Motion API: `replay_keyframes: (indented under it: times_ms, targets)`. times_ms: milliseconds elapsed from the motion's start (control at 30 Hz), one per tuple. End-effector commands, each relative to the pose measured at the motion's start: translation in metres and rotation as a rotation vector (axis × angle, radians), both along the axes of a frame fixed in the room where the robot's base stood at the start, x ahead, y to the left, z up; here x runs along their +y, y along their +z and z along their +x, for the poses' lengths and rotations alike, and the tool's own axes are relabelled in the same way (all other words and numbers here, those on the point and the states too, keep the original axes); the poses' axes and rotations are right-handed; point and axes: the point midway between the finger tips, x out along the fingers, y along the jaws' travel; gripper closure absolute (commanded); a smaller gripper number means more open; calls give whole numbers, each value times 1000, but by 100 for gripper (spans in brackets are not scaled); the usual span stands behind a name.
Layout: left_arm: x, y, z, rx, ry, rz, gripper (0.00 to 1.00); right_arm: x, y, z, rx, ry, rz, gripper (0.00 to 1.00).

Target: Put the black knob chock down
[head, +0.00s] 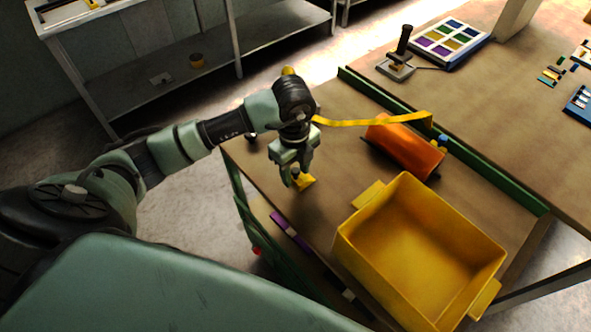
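The black knob chock (304,183) is a small yellow wedge at the left part of the near tabletop. Its knob is mostly hidden between the fingers of my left gripper (297,178). The gripper points down over the chock, with its fingers closed around the knob. The chock's underside is at or very near the tabletop; I cannot tell whether it touches. My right gripper is out of view.
A yellow bin (346,243) stands at the near right of this table. An orange roll (405,147) lies behind it, with a yellow strap (370,122) nearby. A green rail (487,171) edges the far side. Bare tabletop lies between chock and bin.

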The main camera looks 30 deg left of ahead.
Motion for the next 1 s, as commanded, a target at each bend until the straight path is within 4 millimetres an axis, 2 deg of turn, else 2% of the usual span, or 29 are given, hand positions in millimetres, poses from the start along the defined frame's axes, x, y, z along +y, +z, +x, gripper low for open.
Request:
replay_keyframes:
  times_ms: [200,367,800,1000]
  targets:
    - [0,1,0,0,0,0,58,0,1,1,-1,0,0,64]
    - [0,12,1,-3,0,-1,58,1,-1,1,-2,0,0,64]
    - [1,102,-1,-6,0,1,58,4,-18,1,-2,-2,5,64]
    - [2,121,-2,-3,1,1,58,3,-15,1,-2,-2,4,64]
